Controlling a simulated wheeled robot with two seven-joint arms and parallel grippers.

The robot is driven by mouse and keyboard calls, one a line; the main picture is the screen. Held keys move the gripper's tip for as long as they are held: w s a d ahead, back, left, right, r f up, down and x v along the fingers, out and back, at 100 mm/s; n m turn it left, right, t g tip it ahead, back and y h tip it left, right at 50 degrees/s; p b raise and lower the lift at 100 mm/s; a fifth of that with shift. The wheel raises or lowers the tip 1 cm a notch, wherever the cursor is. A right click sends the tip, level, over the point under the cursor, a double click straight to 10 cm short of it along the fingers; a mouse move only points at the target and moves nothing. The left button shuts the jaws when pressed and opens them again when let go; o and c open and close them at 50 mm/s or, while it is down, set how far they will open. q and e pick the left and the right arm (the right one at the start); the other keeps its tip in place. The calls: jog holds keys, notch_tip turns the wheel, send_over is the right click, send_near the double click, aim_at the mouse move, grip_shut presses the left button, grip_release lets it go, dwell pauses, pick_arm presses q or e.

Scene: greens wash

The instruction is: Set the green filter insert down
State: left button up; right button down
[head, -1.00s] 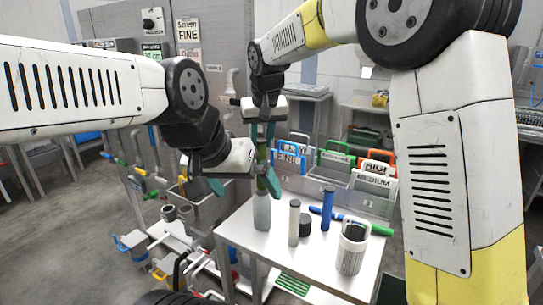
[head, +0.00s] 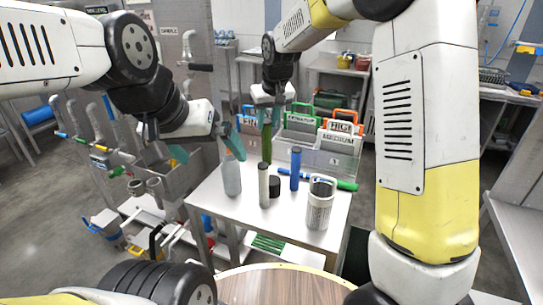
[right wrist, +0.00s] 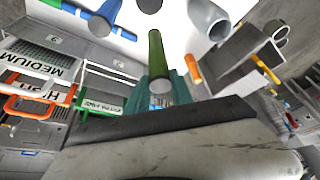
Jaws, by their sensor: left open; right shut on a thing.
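The green filter insert (head: 266,143) is an upright dark green tube. My right gripper (head: 266,118) is shut on its upper part, over the back of the white table (head: 290,228). Its lower end shows just behind a pale thin cylinder (head: 263,188); I cannot tell whether it touches the table. In the right wrist view the insert (right wrist: 157,60) extends from between the teal fingers (right wrist: 167,88). My left gripper (head: 207,150) is open and empty, left of the insert near a grey translucent bottle (head: 231,179).
On the table stand a blue cylinder (head: 295,168), a black cap (head: 274,187) and a white slotted canister (head: 319,205). A blue and green rod (head: 345,185) lies behind. Labelled bins (head: 338,150) line the back. The table's front left is clear.

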aim_at(268, 137)
jog(key=shift+f, duration=3.75)
jog(key=c, duration=1.1)
grip_release()
jog(key=s+d+r+m, duration=0.1)
jog(key=s+d+r, duration=0.35)
jog(key=r, duration=0.35)
jog(key=s+d+r, duration=0.4)
jog(key=s+r, duration=0.1)
jog(key=r, duration=0.2)
jog(key=s+d+m+t, duration=0.1)
jog(key=s+d, duration=0.4)
jog(key=s, duration=0.5)
jog(key=s+d+m+t, duration=0.1)
jog(key=s+d+m, duration=0.1)
jog(key=s+d, duration=0.4)
jog(key=s, duration=0.4)
jog(key=shift+s, duration=0.15)
